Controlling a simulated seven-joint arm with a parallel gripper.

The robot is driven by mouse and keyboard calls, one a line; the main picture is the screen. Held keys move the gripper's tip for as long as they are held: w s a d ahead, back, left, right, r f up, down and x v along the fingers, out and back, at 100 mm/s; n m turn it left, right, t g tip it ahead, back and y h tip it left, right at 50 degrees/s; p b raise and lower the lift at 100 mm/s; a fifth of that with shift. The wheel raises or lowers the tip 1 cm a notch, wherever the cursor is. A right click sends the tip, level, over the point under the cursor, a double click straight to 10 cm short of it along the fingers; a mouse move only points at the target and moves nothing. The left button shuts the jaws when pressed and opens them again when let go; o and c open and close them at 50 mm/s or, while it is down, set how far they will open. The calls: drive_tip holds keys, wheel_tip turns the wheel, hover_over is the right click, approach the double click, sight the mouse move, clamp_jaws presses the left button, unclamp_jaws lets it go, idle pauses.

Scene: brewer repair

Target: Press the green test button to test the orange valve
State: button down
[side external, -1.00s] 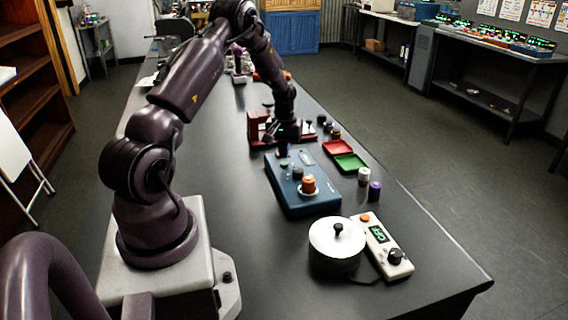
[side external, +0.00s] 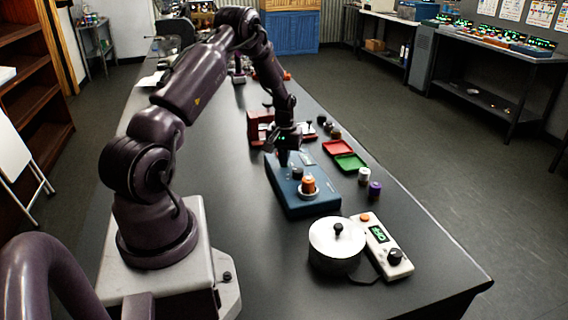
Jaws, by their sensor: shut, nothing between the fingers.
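The blue test box (side external: 306,207) lies on the dark workbench in front of my arm. The orange valve (side external: 308,184) stands upright in a pale ring at the box's near end. A small dark knob (side external: 297,173) sits on the box just beyond the valve. My gripper (side external: 284,164) points down at the far left part of the box, shut and empty. I cannot tell whether its tips touch the box. I cannot make out the green test button; the gripper covers part of the box top.
A red and green tray (side external: 350,162) lies right of the box, with white (side external: 364,175) and purple (side external: 375,189) cylinders nearby. A white-lidded pot (side external: 337,240) and a meter with an orange button (side external: 387,246) stand nearer. A red device (side external: 256,128) stands behind my gripper.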

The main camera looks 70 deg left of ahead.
drive_tip(key=shift+f, duration=0.1)
idle(0.3)
drive_tip(key=shift+r, duration=2.2)
drive_tip(key=shift+r, duration=3)
drive_tip(key=s+d+r+m+t, duration=0.2)
drive_tip(key=s+d+r+m, duration=0.2)
drive_tip(key=d, duration=0.7)
drive_tip(key=s+d+r+m+t, duration=0.1)
drive_tip(key=s+d+r+m, duration=0.3)
drive_tip(key=d+r, duration=0.5)
drive_tip(key=s+d+r+m+t, duration=0.2)
drive_tip(key=s+d+r+m, duration=0.2)
drive_tip(key=d, duration=1.1)
wheel_tip(320, 180, up, 3)
drive_tip(key=shift+r+t, duration=0.2)
drive_tip(key=shift+t, duration=0.1)
